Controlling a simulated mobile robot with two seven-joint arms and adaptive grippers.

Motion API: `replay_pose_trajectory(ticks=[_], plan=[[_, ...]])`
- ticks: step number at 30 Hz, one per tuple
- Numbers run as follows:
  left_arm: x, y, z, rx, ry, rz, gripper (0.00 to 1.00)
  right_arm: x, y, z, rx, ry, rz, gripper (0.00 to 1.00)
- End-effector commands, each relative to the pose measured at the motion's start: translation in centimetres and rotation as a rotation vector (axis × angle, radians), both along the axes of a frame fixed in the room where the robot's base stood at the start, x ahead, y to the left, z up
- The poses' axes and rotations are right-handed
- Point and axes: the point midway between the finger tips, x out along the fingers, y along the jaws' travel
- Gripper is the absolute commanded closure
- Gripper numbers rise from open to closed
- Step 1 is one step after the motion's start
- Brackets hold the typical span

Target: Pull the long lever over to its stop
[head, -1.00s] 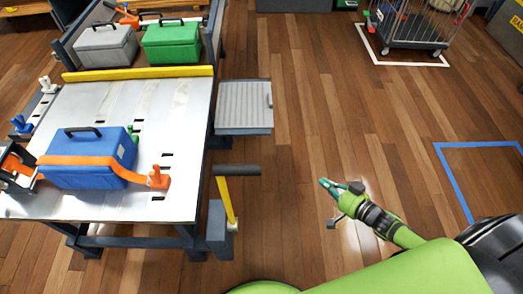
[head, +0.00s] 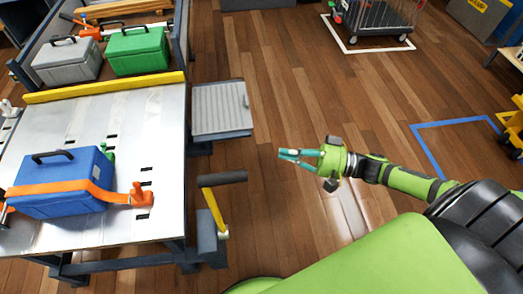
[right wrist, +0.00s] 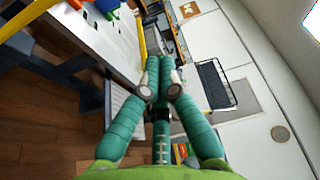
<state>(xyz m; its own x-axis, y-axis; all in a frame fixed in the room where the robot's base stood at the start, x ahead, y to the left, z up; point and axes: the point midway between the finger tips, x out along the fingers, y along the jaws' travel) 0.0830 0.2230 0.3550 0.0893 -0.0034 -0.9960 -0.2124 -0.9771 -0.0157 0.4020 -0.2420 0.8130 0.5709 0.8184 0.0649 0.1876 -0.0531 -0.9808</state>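The long lever is a yellow bar (head: 214,208) with a black cross grip (head: 222,179). It rises from a dark bracket at the bench's front right corner and leans slightly left in the head view. My right gripper (head: 282,156), with teal fingers, is right of the grip and apart from it. Its fingers point left and hold nothing. In the right wrist view the fingertips (right wrist: 158,65) lie together. The lever cannot be made out clearly there. My left gripper is not in view.
The metal bench (head: 95,232) holds a blue toolbox (head: 62,188) under an orange strap. A grey ribbed side shelf (head: 221,108) juts out behind the lever. Grey and green toolboxes stand behind the yellow rail (head: 105,87). The wooden floor right of the lever is clear.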

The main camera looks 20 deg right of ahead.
Motion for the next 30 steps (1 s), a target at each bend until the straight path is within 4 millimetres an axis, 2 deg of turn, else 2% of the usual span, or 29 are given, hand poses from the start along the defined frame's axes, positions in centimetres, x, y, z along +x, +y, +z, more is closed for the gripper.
replay_pose_trajectory(ticks=[5, 17, 24, 30], plan=[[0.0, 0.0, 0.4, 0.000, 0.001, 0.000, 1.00, 1.4, 1.9, 0.4, 0.005, -0.006, -0.001, 1.00], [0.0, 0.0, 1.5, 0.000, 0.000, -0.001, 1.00, 5.7, 8.1, 0.9, 0.003, -0.003, -0.001, 1.00], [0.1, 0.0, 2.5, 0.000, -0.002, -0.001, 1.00, 2.8, 8.8, 0.2, 0.002, 0.002, -0.002, 1.00], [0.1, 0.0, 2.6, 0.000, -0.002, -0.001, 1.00, 1.8, 9.0, -0.1, 0.000, 0.000, -0.002, 1.00]])
